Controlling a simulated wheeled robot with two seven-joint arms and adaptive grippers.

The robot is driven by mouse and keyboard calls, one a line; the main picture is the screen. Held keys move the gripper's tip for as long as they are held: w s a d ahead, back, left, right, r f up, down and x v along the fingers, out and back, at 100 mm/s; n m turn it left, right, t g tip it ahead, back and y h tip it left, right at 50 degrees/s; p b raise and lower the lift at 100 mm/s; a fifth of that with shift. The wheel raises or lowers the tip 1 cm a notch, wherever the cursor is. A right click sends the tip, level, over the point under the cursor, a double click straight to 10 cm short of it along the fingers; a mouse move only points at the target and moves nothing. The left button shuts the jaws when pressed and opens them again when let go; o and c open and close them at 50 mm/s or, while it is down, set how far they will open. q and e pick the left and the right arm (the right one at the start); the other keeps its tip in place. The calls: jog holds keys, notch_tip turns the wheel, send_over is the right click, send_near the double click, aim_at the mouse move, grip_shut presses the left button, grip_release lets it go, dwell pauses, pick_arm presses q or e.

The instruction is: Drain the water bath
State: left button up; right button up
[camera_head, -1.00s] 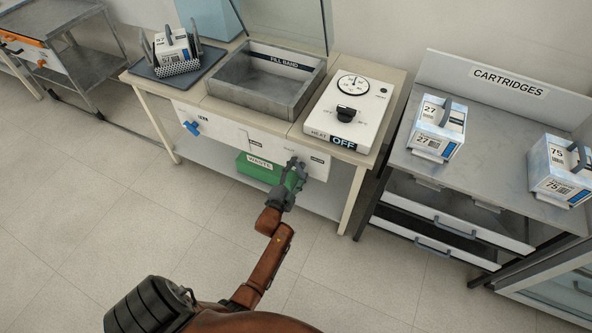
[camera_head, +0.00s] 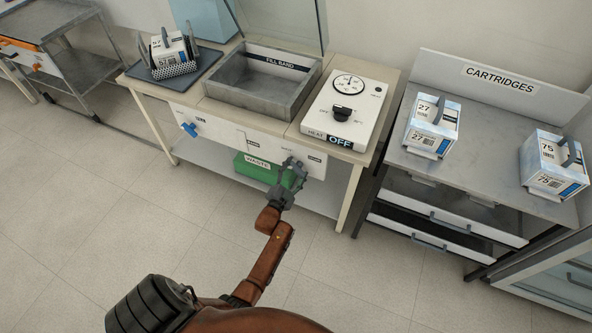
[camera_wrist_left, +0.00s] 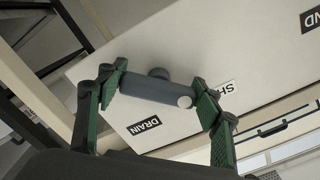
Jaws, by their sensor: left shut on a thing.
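The grey water bath (camera_head: 240,101) is set in the bench top; I cannot tell its water level. My left gripper (camera_head: 293,170) is at the bench's front panel, below and right of the bath. In the left wrist view it is shut on a grey-blue drain valve handle (camera_wrist_left: 150,88), with one green finger at each end. The handle stands off the panel on a round stem. A DRAIN label (camera_wrist_left: 144,124) and a partly hidden label starting with SH (camera_wrist_left: 227,88) are near the handle. My right gripper is not in view.
A green WASTE container (camera_head: 243,168) sits on the shelf under the bath. A blue valve (camera_head: 188,129) is on the panel's left. The heater box (camera_head: 340,110) reads OFF. A cartridge rack (camera_head: 165,68) and cartridge bench (camera_head: 480,185) flank the bath. The floor in front is clear.

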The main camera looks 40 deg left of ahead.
pick_arm(q)
jog(key=o, duration=1.2)
jog(key=shift+c, duration=0.2)
jog(key=shift+s, duration=0.1)
jog(key=v, duration=0.7)
jog(key=shift+s, duration=0.15)
